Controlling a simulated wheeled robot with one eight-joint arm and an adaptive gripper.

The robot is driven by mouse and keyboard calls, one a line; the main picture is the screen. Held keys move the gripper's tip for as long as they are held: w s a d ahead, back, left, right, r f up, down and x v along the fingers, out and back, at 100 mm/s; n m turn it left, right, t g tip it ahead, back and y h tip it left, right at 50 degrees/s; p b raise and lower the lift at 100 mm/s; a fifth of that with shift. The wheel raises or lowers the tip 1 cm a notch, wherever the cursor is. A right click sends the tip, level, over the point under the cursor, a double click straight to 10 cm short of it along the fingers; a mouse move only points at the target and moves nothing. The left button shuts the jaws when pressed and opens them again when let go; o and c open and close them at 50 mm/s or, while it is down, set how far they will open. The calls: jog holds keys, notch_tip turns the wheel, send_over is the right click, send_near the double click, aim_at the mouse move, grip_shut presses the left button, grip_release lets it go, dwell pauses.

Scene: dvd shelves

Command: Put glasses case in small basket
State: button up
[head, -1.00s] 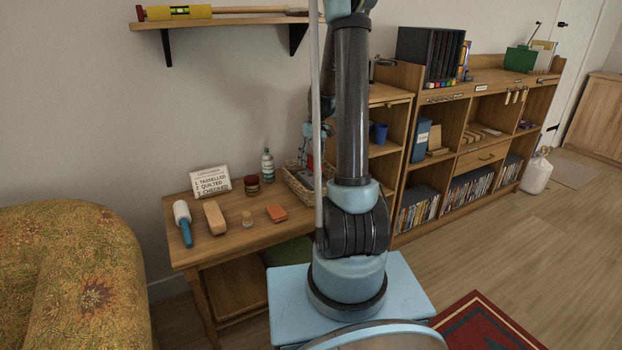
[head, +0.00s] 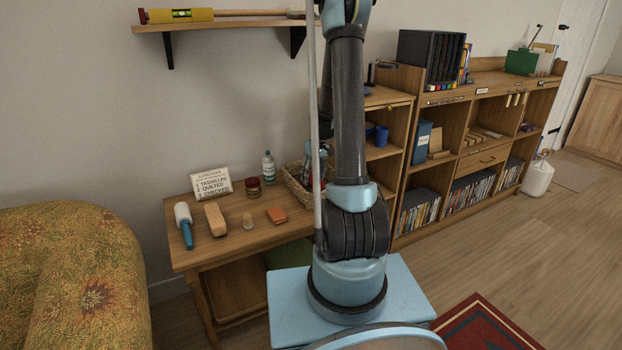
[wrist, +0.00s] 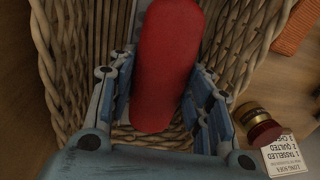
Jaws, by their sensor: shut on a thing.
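The glasses case is a long red rounded thing (wrist: 168,48) in the wrist view. My gripper (wrist: 162,82) is shut on it, with a blue finger on either side. The small basket is woven wicker (head: 297,190) and stands at the right end of the wooden table in the head view. Its walls also show in the wrist view (wrist: 238,42), on both sides of the case and fingers. The case is within the basket's outline there; I cannot tell whether it touches the bottom. My arm hides most of the gripper and case in the head view.
The table (head: 215,250) also bears a sign (head: 211,184), a bottle (head: 268,167), a jar (head: 252,187), an orange block (head: 276,215), a brush (head: 215,219) and a blue-handled roller (head: 184,225). A bookcase (head: 397,200) stands close to the right of the basket.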

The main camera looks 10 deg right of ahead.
jog(key=shift+f, duration=0.25)
